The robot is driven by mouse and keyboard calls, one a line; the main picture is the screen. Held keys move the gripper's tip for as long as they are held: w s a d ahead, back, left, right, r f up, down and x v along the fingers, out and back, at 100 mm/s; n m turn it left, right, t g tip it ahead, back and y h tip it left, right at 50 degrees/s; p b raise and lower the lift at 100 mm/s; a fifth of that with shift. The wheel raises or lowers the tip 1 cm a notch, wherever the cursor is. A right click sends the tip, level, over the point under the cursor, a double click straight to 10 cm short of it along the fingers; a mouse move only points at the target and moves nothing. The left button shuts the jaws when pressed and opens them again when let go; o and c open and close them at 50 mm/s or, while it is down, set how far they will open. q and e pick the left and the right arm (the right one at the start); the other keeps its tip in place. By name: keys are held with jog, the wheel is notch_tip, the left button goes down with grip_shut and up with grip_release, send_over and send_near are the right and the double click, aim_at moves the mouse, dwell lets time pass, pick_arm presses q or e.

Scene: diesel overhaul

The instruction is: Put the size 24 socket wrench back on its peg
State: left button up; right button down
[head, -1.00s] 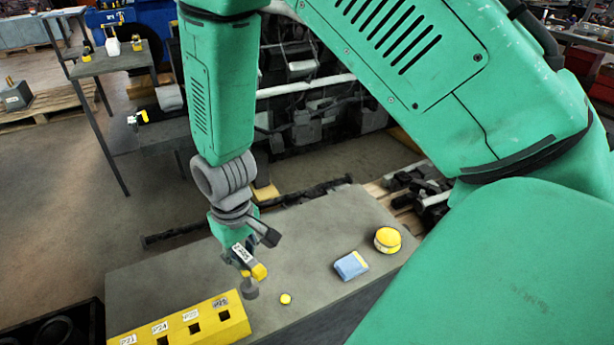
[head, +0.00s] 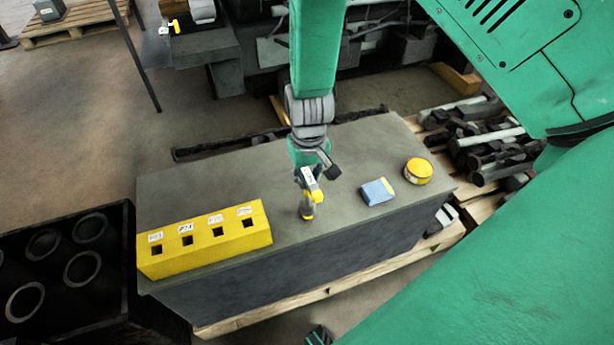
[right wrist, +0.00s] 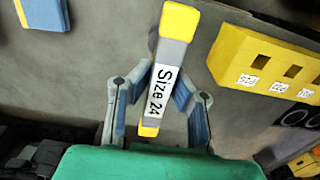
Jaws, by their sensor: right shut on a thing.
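My right gripper (head: 310,180) is shut on the size 24 socket wrench (head: 309,179), near the middle of the grey bench. The wrench is grey with yellow parts. In the right wrist view its white "Size 24" label (right wrist: 161,91) shows between the two fingers of the right gripper (right wrist: 160,92). The yellow peg block (head: 205,243) lies on the bench's left front, left of the wrench. It has a row of square holes with labels above them; one reads P24 (head: 186,229). The block also shows at the right in the wrist view (right wrist: 232,52). My left gripper is not in view.
A blue box with a yellow edge (head: 376,192) and a round yellow tin (head: 418,171) stand on the bench (head: 240,185) right of the wrench. A black crate with round openings (head: 62,265) is at the left. The bench behind the block is clear.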

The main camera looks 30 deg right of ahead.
jog(key=shift+d+f, duration=0.1)
jog(key=shift+f, duration=0.25)
jog(key=shift+a+r+p, duration=0.1)
jog(key=shift+a+p, duration=0.1)
jog(key=shift+p, duration=0.15)
jog(key=shift+s, duration=0.1)
dwell(0.4)
jog(key=shift+f+b, duration=0.65)
jog(key=shift+f, duration=0.6)
jog(key=c, duration=1.4)
grip_release()
jog(key=shift+c, duration=0.2)
jog(key=o, duration=0.6)
jog(key=shift+c, duration=0.2)
